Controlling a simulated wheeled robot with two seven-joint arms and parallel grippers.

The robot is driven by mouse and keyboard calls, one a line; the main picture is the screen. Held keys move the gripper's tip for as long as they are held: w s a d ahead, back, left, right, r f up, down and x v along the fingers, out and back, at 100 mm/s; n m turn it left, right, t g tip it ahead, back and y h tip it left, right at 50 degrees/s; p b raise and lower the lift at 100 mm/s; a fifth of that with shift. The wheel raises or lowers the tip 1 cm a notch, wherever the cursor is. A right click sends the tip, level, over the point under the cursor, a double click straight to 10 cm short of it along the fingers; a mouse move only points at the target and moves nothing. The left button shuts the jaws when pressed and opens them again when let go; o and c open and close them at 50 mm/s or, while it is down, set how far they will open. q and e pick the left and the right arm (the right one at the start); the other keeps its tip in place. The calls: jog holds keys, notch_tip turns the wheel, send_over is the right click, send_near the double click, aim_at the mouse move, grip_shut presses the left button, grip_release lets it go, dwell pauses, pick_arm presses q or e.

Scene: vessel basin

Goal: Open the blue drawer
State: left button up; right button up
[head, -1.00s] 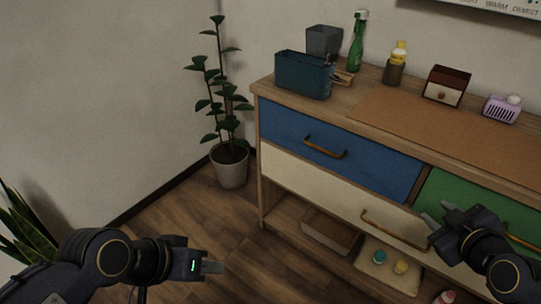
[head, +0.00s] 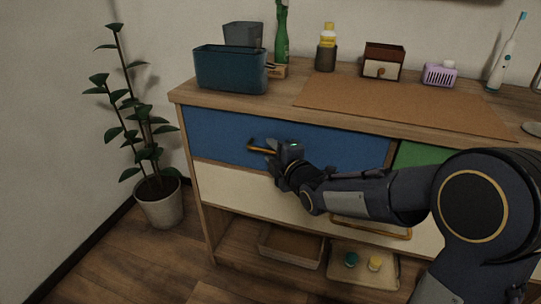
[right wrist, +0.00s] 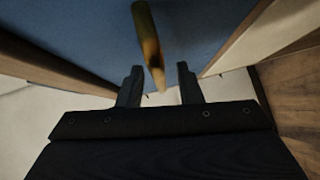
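The blue drawer (head: 215,135) is at the upper left of the wooden cabinet and looks closed. Its brass handle (head: 258,149) is partly hidden by my right gripper (head: 270,156). In the right wrist view the handle (right wrist: 148,45) reaches down between the two open fingers of the right gripper (right wrist: 158,86), with a gap on each side. The blue drawer front (right wrist: 90,30) fills the top of that view. My left gripper is not in view.
A cream drawer (head: 235,190) is below and a green drawer (head: 415,156) to the right. A teal bin (head: 230,72), bottles and a small box (head: 383,62) stand on top. A potted plant (head: 160,205) stands left of the cabinet.

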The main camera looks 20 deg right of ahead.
jog(key=shift+w, duration=0.35)
grip_shut()
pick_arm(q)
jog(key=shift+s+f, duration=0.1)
pick_arm(e)
jog(key=shift+s+a+f, duration=0.1)
jog(key=shift+s, duration=0.05)
